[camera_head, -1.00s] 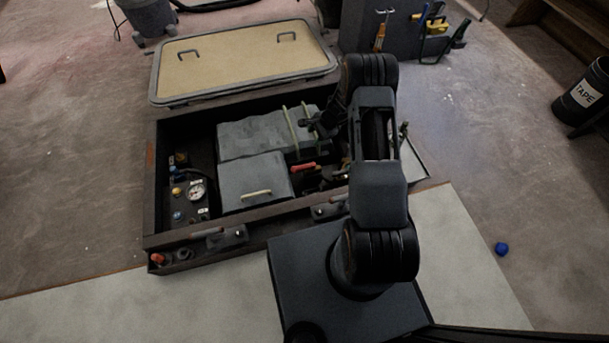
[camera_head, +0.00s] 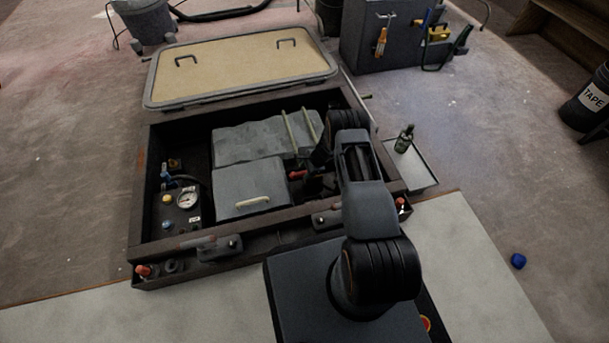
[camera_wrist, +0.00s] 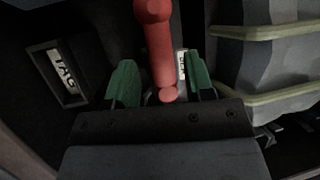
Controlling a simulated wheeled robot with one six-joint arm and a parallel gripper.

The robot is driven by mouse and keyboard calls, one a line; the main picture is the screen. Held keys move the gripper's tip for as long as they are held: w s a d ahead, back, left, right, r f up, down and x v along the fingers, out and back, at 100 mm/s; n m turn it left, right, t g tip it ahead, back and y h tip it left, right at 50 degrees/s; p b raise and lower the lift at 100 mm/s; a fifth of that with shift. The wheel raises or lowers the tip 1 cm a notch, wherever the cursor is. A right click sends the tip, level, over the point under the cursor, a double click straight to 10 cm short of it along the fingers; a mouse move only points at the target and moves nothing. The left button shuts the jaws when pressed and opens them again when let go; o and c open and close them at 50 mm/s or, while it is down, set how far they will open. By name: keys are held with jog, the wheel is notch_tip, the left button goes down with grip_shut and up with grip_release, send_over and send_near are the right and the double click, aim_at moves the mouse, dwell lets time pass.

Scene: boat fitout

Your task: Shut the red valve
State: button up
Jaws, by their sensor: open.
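The red valve handle (camera_wrist: 156,40) runs down from the top of the wrist view, and its rounded lower end lies between my green fingertips. My gripper (camera_wrist: 161,84) is open, with one finger on each side of the handle. A dark gap shows on the left, and the right finger is closer; I cannot tell whether it touches. In the head view a red handle (camera_head: 297,174) shows inside the sunken box, just right of the grey lidded case. My arm hides most of the gripper there. The valve body is not clearly visible.
Grey battery-like blocks (camera_head: 250,141) with pale straps fill the middle of the box (camera_head: 150,190). A gauge panel (camera_head: 187,199) is at its left. A tag plate (camera_wrist: 66,72) is left of my gripper. The tan hatch lid (camera_head: 240,66) lies behind. A green bottle (camera_head: 404,139) stands at right.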

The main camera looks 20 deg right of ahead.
jog(key=shift+b+x, duration=0.4)
jog(key=shift+x, duration=0.85)
jog(key=shift+c, duration=0.3)
grip_shut()
